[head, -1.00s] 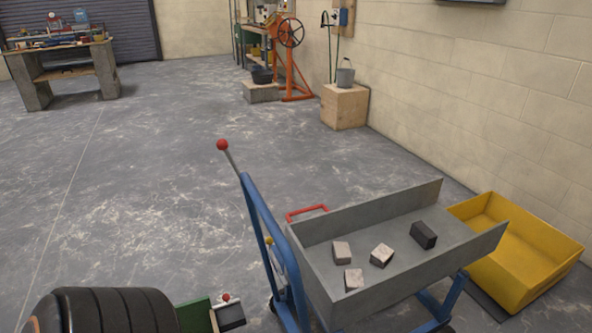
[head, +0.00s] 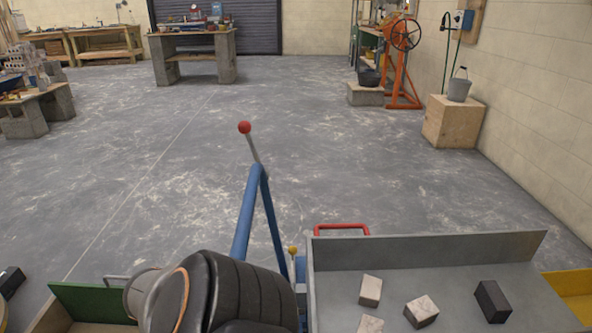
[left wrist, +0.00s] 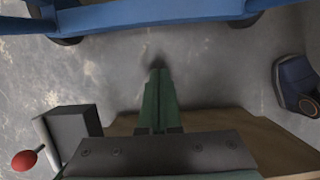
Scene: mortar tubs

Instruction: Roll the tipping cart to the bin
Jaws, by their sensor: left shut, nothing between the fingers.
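The tipping cart has a grey tray (head: 430,253) and a blue frame (head: 243,225) at its left side. A lever with a red knob (head: 244,127) rises from the frame, and a red bar (head: 341,228) shows behind the tray. Several small blocks lie in the tray. The yellow bin (head: 572,285) is cut off by the right edge of the head view. My left gripper (left wrist: 158,75) is shut and empty in the left wrist view, apart from the blue bar (left wrist: 140,14) above it. In the head view its fingers are out of sight. My right gripper is not in view.
A green-sided box (head: 88,303) stands at the lower left. In the left wrist view, a dark block (left wrist: 72,128) with a red-knobbed rod lies left of my fingers. Mid-floor is open.

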